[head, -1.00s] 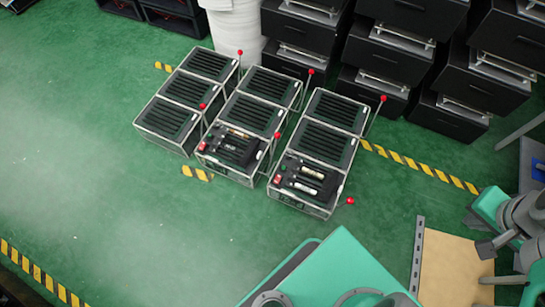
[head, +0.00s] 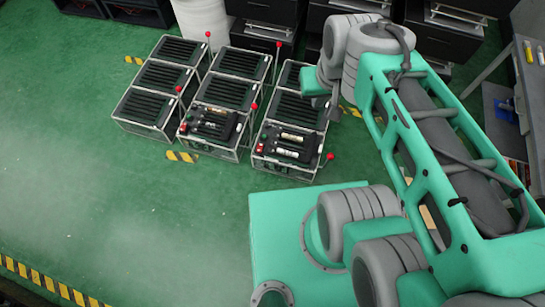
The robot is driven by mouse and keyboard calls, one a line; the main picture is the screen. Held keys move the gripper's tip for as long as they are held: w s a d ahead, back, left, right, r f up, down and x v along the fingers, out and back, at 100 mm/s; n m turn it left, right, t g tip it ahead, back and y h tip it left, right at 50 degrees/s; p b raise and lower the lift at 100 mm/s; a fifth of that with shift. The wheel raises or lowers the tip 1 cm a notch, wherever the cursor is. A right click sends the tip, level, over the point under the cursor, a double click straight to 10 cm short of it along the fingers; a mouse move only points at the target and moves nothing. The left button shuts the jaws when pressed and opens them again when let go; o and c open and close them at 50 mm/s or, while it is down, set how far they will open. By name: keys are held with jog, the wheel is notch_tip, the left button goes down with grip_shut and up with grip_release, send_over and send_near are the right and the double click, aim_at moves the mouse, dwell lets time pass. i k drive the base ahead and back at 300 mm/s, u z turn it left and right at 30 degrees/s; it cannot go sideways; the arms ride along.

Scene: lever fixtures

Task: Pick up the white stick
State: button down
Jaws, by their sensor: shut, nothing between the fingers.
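A pale white stick (head: 287,153) lies in the front dark tray of the right-hand fixture. Another whitish stick (head: 208,125) lies in the front tray of the middle fixture. I cannot tell which one the task means. My gripper (head: 335,103) hangs at the end of my arm, above the back right of the right-hand fixture. It is shut and empty, small in view and partly hidden by my wrist. It is apart from the sticks.
Red-knobbed levers stand beside the fixtures, one (head: 330,156) low at the right fixture's front. Black drawer units (head: 262,38) and a white cylinder (head: 203,22) stand behind. A grey shelf (head: 503,115) with small yellow items is at right. Green floor at left is clear.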

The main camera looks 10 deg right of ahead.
aim_at(287, 152)
jog(key=u, duration=3.6)
jog(key=k, duration=0.75)
jog(key=z, duration=1.6)
jog(key=i, duration=0.5)
jog(key=u, duration=0.05)
